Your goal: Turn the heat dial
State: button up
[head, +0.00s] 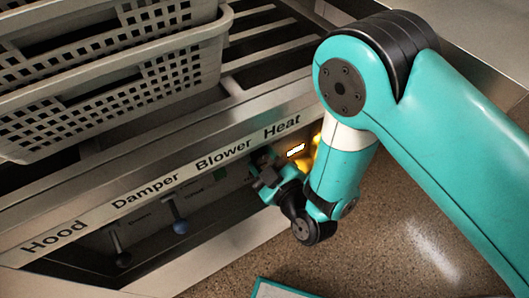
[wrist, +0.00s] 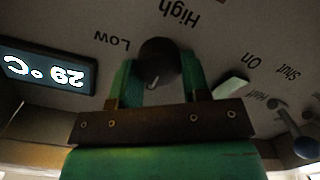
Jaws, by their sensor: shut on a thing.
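The heat dial (wrist: 158,60) is a dark round knob with a light pointer mark, on the panel between the words Low and High in the wrist view. The panel text appears upside down there. My gripper (wrist: 158,80) is shut on the dial, with a green finger on each side of it. In the head view my gripper (head: 262,168) is at the panel below the Heat label (head: 282,126). The dial itself is hidden there by my gripper and wrist.
A lit temperature display (wrist: 48,70) is beside the dial; it also glows in the head view (head: 295,150). A blue-knobbed lever (head: 180,226) and a black-knobbed lever (head: 123,260) stick out to the left. Perforated baskets (head: 180,75) stand above the panel.

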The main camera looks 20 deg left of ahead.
jog(key=shift+f, duration=0.15)
dwell(0.3)
jog(key=o, duration=0.9)
jog(key=shift+s+d, duration=0.1)
